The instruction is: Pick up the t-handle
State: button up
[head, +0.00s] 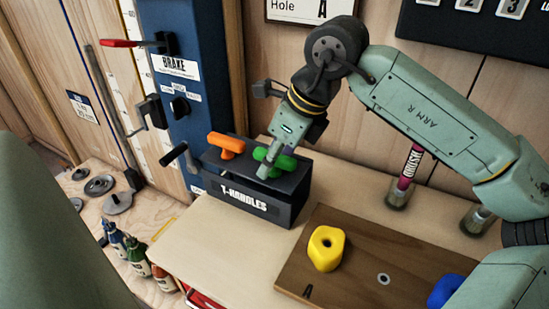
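A black box labelled "T-HANDLES" (244,203) stands on the light wooden table. An orange t-handle (227,144) sits upright in its top at the left. A green t-handle (284,163) sits in its top at the right. My gripper (268,168) reaches down from the upper right to the green t-handle, with its fingers at the handle's bar and partly covering it. From this one view I cannot tell whether the fingers are closed on the handle or only beside it. The orange handle is apart from my gripper.
A brown board (350,268) with a yellow hold (326,249) and a blue hold (444,291) lies at front right. A brush (408,167) stands in a holder behind it. A blue brake panel (190,90) with levers rises behind the box. Bottles stand at lower left.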

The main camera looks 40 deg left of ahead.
grip_shut()
dwell(0.4)
